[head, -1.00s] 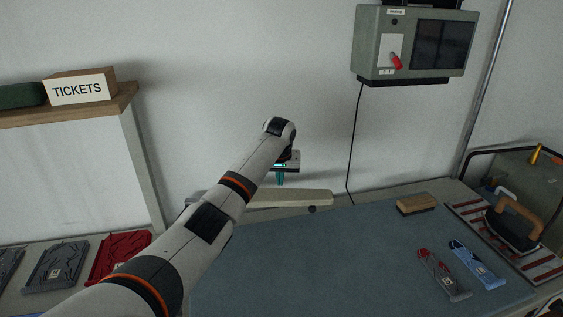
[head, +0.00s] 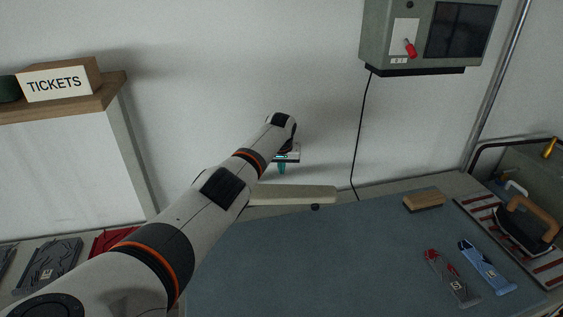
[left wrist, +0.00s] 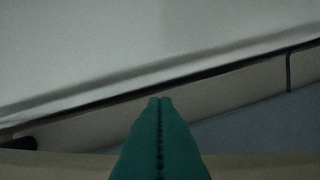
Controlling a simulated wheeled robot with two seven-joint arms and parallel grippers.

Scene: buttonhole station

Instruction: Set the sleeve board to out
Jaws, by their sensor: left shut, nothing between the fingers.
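The sleeve board (head: 305,195) is a long, cream, padded board at the back edge of the blue-grey table, lying roughly level along the wall. Its left part is hidden behind my left arm. A small dark knob (head: 315,207) shows just below it. My left gripper (head: 281,169) points down above and slightly behind the board, apart from it in the head view. Its teal fingers are shut and empty, and they show together in the left wrist view (left wrist: 160,102). A pale cream surface (left wrist: 265,166) at the bottom of that view looks like the board. My right gripper is out of view.
A brush-like block (head: 424,202), a red-grey tool (head: 450,278), a blue tool (head: 486,267) and an iron (head: 525,225) are on the right. A grey wall box (head: 425,35) with a red lever hangs above. The table's middle (head: 300,265) is clear.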

